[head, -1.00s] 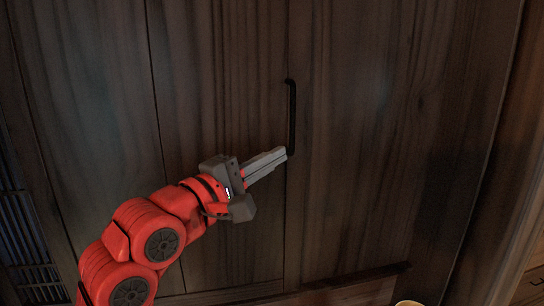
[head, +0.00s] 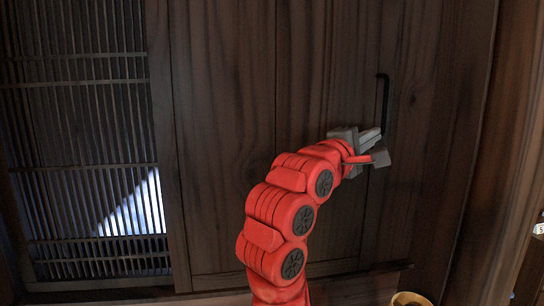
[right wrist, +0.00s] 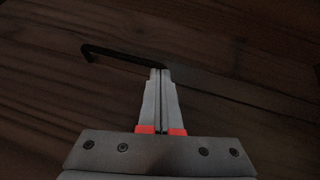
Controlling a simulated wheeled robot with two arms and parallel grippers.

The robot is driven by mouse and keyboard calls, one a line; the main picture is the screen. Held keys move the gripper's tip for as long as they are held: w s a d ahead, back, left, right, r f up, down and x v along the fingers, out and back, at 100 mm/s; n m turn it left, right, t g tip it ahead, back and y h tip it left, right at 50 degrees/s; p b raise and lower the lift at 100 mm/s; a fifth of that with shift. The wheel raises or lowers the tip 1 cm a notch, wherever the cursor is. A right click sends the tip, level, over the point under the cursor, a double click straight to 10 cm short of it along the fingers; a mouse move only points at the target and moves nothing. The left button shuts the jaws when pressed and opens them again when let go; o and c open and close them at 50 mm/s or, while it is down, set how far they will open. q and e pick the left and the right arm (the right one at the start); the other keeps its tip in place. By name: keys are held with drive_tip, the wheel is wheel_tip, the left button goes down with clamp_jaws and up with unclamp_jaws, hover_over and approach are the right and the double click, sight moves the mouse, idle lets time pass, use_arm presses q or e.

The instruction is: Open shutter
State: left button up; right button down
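The shutter (head: 235,120) is a dark wooden panel wall with a slim black vertical handle (head: 384,100) at its right part. My right gripper (head: 374,133) is at the handle's lower end, on its left side. In the right wrist view, the fingers (right wrist: 161,75) are together, with their tips touching or nearly touching one end of the handle (right wrist: 115,54). I cannot tell whether any of the handle is between them. My left gripper is out of view.
A slatted lattice (head: 90,190) shows at the left, with light behind it. A wooden post (head: 500,170) stands at the right. A yellowish round container (head: 410,299) is at the bottom edge, and a wooden ledge (head: 385,268) runs below the shutter.

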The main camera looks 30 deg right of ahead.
drive_tip(key=shift+s+d+b, duration=0.25)
drive_tip(key=shift+s+d, duration=0.05)
drive_tip(key=shift+d, duration=0.75)
drive_tip(key=shift+s+d+b, duration=0.25)
drive_tip(key=shift+d, duration=0.8)
drive_tip(key=shift+s+d+b, duration=0.25)
drive_tip(key=shift+s+d, duration=0.05)
drive_tip(key=shift+d, duration=0.75)
